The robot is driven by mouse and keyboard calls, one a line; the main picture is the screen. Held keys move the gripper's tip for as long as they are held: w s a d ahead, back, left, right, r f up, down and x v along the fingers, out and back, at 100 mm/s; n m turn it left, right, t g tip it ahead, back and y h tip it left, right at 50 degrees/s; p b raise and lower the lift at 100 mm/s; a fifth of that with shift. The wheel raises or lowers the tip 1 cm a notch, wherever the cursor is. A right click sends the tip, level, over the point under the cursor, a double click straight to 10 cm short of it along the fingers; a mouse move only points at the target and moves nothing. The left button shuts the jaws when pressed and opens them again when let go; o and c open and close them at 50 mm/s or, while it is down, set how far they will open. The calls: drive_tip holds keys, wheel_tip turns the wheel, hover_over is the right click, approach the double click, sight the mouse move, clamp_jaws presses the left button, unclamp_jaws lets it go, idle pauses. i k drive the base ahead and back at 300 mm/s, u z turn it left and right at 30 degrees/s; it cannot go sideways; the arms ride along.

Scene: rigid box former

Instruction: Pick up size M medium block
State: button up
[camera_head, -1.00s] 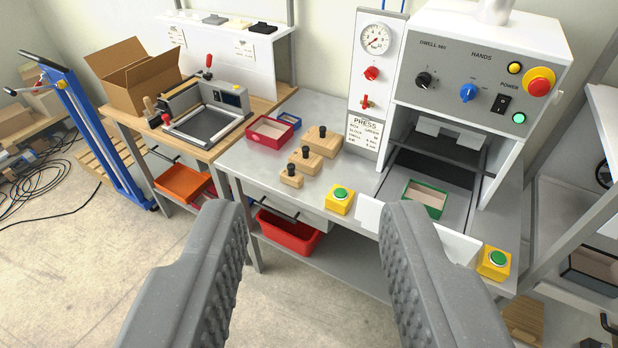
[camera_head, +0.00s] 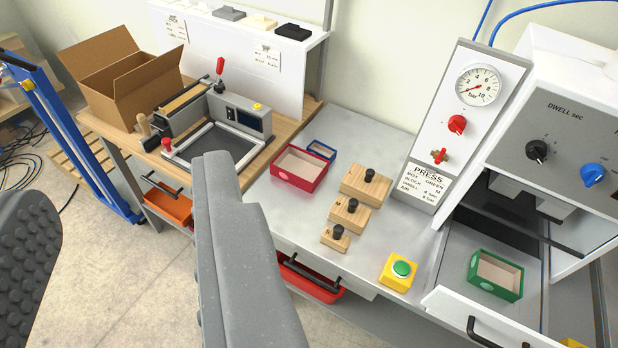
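Three wooden blocks with black knobs stand in a row on the grey metal table. The medium block (camera_head: 349,216) is the middle one by size and position. The largest block (camera_head: 365,186) is behind it, and the smallest block (camera_head: 336,238) is in front of it. My gripper (camera_head: 125,235) is open and empty. Its fingers are spread wide at the left and lower middle of the view, the right finger left of the blocks. It touches none of them.
A red box (camera_head: 299,169) and a small blue box (camera_head: 321,150) sit behind and left of the blocks. A yellow button box (camera_head: 398,272) stands at the front right. The press (camera_head: 466,130) rises at right, with a green box (camera_head: 495,275) in its drawer.

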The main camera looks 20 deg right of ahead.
sight(353, 216)
drive_tip(key=z, duration=0.1)
drive_tip(key=i, duration=0.95)
drive_tip(key=z, duration=0.4)
